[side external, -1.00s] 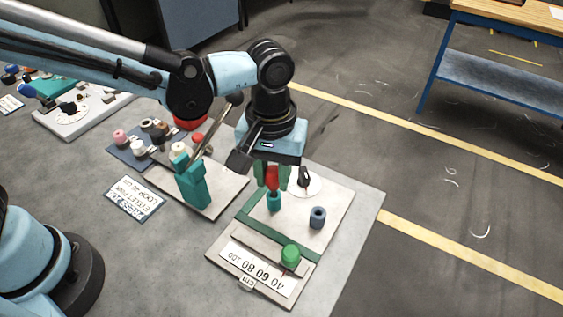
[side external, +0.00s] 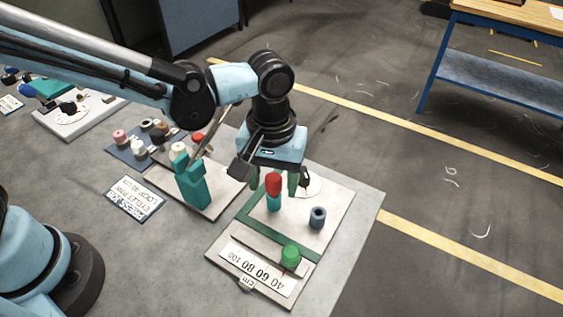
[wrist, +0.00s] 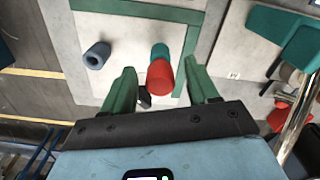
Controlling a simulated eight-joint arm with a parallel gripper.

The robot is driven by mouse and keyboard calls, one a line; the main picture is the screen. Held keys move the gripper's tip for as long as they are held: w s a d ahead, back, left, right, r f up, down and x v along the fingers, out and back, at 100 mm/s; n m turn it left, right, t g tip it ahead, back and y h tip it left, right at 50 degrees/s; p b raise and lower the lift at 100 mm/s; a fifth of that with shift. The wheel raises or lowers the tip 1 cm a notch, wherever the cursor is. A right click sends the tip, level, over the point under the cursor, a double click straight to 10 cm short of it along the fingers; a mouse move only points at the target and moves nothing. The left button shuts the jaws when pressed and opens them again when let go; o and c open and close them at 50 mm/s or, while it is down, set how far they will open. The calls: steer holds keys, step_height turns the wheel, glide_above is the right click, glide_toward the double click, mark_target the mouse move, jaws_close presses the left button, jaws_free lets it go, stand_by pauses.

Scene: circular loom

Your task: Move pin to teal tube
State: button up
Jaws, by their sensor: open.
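The red pin (side external: 273,183) stands upright in the teal tube (side external: 274,203) on the pale board. In the wrist view the red pin (wrist: 160,75) shows with the teal tube (wrist: 160,50) behind it. My gripper (side external: 275,184) is open, its green fingers apart and behind the pin in the side view. In the wrist view my gripper (wrist: 164,80) has a finger on each side of the pin, with gaps between. How deep the pin sits in the tube is hidden.
A blue-grey tube (side external: 318,217) stands to the right on the same board. A green knob (side external: 290,256) sits at the board's front by a number scale. A teal block (side external: 193,183) and several spools stand to the left.

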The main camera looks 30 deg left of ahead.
step_height(320, 180, up, 12)
steer(key=shift+f, duration=0.15)
stand_by(0.3)
stand_by(0.4)
steer(key=s+a+f+m+t, duration=0.1)
steer(key=a+f+t, duration=0.1)
steer(key=a, duration=0.9)
steer(key=s+a+f+m+t, duration=0.2)
steer(key=a+t, duration=0.3)
steer(key=a, duration=0.6)
steer(key=shift+s+a+m, duration=0.25)
steer(key=shift+s+m, duration=0.05)
